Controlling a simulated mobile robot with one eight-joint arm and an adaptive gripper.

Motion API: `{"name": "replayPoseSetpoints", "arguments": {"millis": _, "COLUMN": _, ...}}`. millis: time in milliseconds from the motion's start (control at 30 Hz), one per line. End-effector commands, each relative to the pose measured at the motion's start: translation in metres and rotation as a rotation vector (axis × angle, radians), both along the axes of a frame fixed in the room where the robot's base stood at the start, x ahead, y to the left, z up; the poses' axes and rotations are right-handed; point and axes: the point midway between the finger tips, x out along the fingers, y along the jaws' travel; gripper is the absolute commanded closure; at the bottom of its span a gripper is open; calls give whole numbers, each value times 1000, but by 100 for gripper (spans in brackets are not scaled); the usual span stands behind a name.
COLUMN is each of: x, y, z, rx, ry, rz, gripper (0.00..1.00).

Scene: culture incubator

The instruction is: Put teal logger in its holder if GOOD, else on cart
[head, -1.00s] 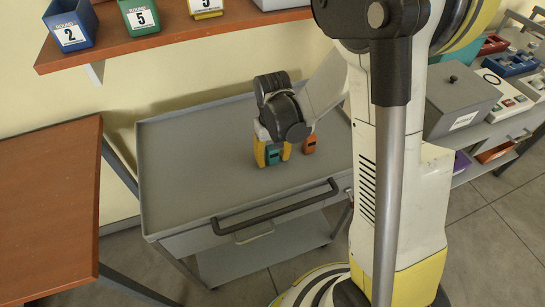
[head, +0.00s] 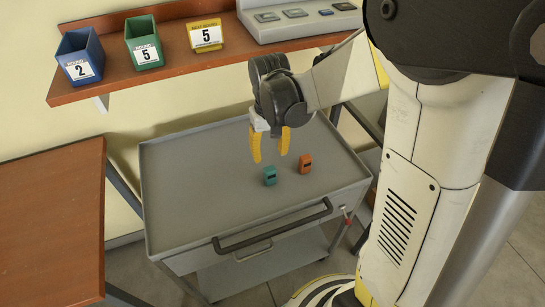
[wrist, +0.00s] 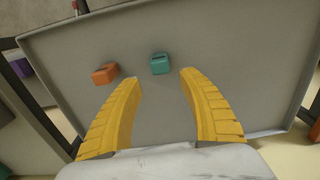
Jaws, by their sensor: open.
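The teal logger (head: 270,176) stands on the grey cart top (head: 200,190), with a small dark window on its face. It also shows in the wrist view (wrist: 160,63), just beyond and between my fingertips. My gripper (head: 270,158) is open and empty, raised above the cart a little behind the teal logger. Its yellow fingers also show in the wrist view (wrist: 160,82). The logger's reading is too small to make out. I cannot tell any holder for it in these views.
An orange logger (head: 305,163) stands right of the teal one on the cart. A shelf (head: 180,68) at the back bears a blue bin (head: 80,56), a green bin (head: 144,44), a yellow sign (head: 206,35) and a grey block (head: 300,22). A brown table (head: 60,210) is at left.

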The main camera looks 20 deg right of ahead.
Motion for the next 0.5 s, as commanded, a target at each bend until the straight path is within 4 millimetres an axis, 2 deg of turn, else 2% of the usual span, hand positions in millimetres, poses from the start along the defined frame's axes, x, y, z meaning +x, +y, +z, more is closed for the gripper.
{"name": "replayPoseSetpoints", "arguments": {"millis": 167, "x": -18, "y": 1, "z": 35, "rx": -1, "ry": -86, "rz": 0, "gripper": 52}}
{"name": "replayPoseSetpoints", "arguments": {"millis": 300, "x": -46, "y": 2, "z": 75, "rx": -1, "ry": -221, "rz": 0, "gripper": 52}}
{"name": "replayPoseSetpoints", "arguments": {"millis": 500, "x": -90, "y": 4, "z": 111, "rx": -1, "ry": -422, "rz": 0, "gripper": 52}}
